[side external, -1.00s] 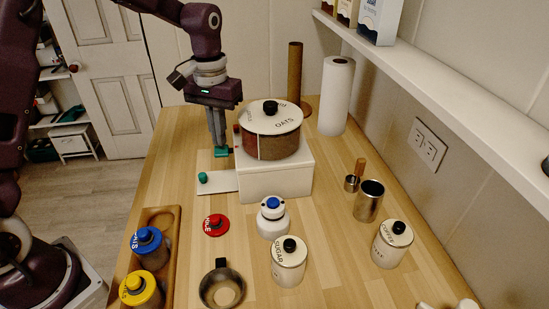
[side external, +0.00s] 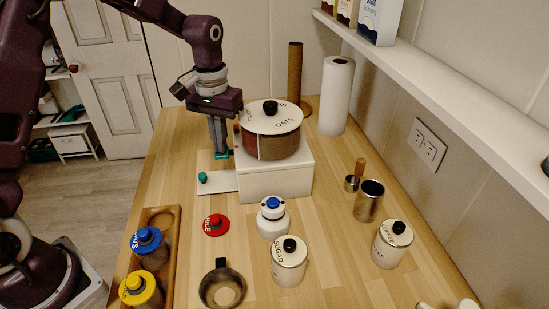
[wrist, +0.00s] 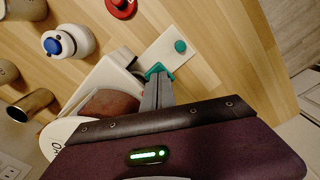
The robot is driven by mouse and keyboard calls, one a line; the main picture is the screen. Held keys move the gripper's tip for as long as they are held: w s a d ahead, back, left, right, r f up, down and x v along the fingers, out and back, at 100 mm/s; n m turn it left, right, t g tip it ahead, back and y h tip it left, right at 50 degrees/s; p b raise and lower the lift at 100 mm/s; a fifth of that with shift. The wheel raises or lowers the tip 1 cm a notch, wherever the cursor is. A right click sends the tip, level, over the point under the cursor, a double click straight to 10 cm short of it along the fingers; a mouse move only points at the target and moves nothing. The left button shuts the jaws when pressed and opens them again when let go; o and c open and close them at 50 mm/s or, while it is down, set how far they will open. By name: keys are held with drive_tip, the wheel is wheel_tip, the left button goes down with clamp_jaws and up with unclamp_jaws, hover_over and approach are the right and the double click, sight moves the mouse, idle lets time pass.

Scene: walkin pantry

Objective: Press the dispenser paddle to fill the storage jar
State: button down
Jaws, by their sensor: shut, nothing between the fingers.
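The dispenser is a round drum (side external: 271,139) with a cream top marked OATS, standing on a white base (side external: 275,178). A teal paddle (side external: 222,156) is at its left side, above a white plate (side external: 228,182). My gripper (side external: 220,149) is shut and empty, pointing down, with its fingertips at the paddle. In the wrist view the fingertips (wrist: 158,78) meet the teal paddle (wrist: 155,69); they appear to touch it. A small teal knob (side external: 203,177) sits at the plate's outer end. I cannot tell which jar is the storage jar, and no jar shows on the plate.
A wooden tray (side external: 172,222) holds a blue-lidded jar (side external: 148,243) and a yellow-lidded jar (side external: 140,289). A red lid (side external: 216,225), white bottle (side external: 272,220), sugar canister (side external: 289,266), coffee canister (side external: 391,247) and metal cup (side external: 369,203) stand in front. A paper roll (side external: 336,95) is behind.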

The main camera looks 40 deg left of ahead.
drive_tip(key=shift+f, duration=0.15)
drive_tip(key=shift+r, duration=1.9)
drive_tip(key=s+d+r+m+t, duration=0.1)
drive_tip(key=s+d+r+t, duration=0.15)
drive_tip(key=s+r, duration=0.9)
drive_tip(key=s+f+m+t, duration=0.2)
drive_tip(key=s+t, duration=0.1)
drive_tip(key=s, duration=1.2)
drive_tip(key=shift+d+f, duration=0.2)
drive_tip(key=shift+d, duration=0.15)
